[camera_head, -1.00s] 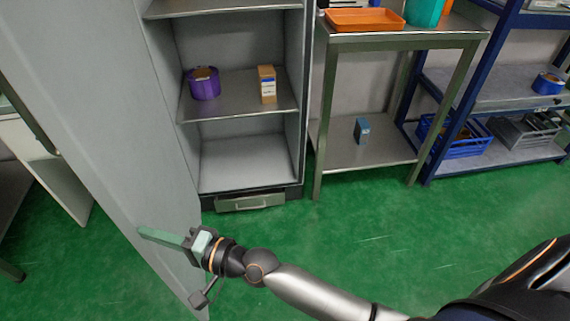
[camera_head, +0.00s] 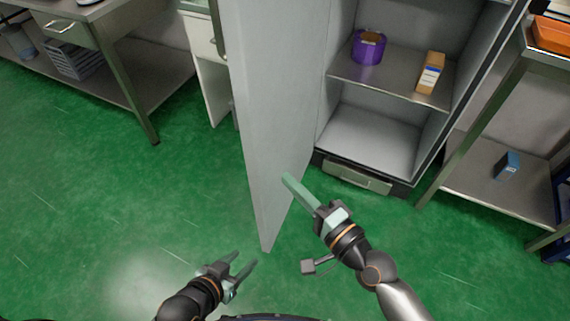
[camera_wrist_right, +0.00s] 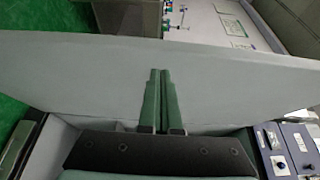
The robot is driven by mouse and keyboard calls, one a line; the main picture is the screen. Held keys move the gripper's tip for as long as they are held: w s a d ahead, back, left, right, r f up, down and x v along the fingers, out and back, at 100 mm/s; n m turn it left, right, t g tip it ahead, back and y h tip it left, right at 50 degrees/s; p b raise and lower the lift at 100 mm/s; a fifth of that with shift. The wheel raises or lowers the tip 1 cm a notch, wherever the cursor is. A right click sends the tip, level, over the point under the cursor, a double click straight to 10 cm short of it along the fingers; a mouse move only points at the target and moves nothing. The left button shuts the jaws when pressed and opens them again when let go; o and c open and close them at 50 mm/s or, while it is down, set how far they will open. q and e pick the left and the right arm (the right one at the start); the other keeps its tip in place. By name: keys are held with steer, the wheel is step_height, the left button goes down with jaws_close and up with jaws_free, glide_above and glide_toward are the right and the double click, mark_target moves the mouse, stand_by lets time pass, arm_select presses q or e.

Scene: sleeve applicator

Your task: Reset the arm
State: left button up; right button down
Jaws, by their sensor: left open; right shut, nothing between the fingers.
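My right gripper (camera_head: 288,178) reaches in from the lower right, its two green fingers pressed together and empty. Its tips are close to the inner side of the open grey cabinet door (camera_head: 265,120); I cannot tell whether they touch. In the right wrist view the closed fingers (camera_wrist_right: 160,74) point at the grey panel (camera_wrist_right: 85,75). My left gripper (camera_head: 245,259) is low in the head view, left of the right one. Its fingers are apart, with nothing between them, above the green floor.
The grey cabinet (camera_head: 370,145) stands open, with a purple roll (camera_head: 368,48) and an orange-brown box (camera_head: 431,73) on its shelf. A steel table (camera_head: 110,25) is at upper left. A shelved steel table (camera_head: 495,190) holds a blue box (camera_head: 507,166). Green floor at left is clear.

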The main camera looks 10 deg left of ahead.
steer(key=s+d+f+n+g+h, duration=0.2)
steer(key=s+d+f+n+h, duration=0.35)
steer(key=d+f, duration=0.35)
steer(key=s+d+f+n+g+h, duration=0.1)
steer(key=s+d+f+n+h, duration=0.45)
steer(key=d+f, duration=0.35)
arm_select(q)
steer(key=s+a+r+p, duration=0.1)
steer(key=a+r+p, duration=0.2)
steer(key=r+p, duration=1)
steer(key=p, duration=0.4)
steer(key=shift+n+y, duration=0.3)
steer(key=shift+y, duration=0.1)
arm_select(e)
step_height(320, 180, up, 13)
steer(key=d, duration=0.2)
steer(key=shift+s+d, duration=0.25)
steer(key=shift+s, duration=0.15)
steer(key=shift+f, duration=0.1)
steer(key=shift+a, duration=0.1)
